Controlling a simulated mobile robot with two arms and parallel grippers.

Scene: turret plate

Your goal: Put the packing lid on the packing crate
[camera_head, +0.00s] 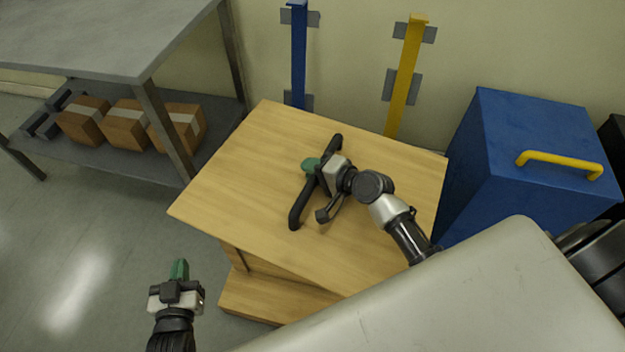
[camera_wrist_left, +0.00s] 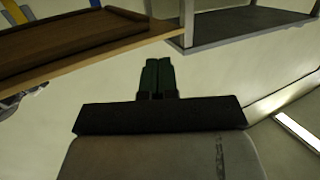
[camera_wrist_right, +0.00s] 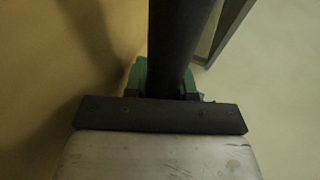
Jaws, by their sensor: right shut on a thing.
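The packing lid (camera_head: 225,185) is a broad, pale wooden slab with a long black bar handle (camera_head: 298,205) across its top. My right gripper (camera_head: 314,168) is shut on this handle, near its middle; the dark bar also shows between the green fingers in the right wrist view (camera_wrist_right: 178,50). Below the lid is a wooden body (camera_head: 250,300), apparently the packing crate, mostly hidden by the lid. I cannot tell whether the lid touches it. My left gripper (camera_head: 180,268) is shut and empty, low at the left, apart from the wood; its green fingers are together in the left wrist view (camera_wrist_left: 157,78).
A grey shelf unit (camera_head: 110,45) with several cardboard boxes (camera_head: 126,125) stands at the upper left. A blue post (camera_head: 298,60) and a yellow post (camera_head: 405,75) stand at the wall. A blue box (camera_head: 530,125) with a yellow handle stands to the right. The floor at lower left is clear.

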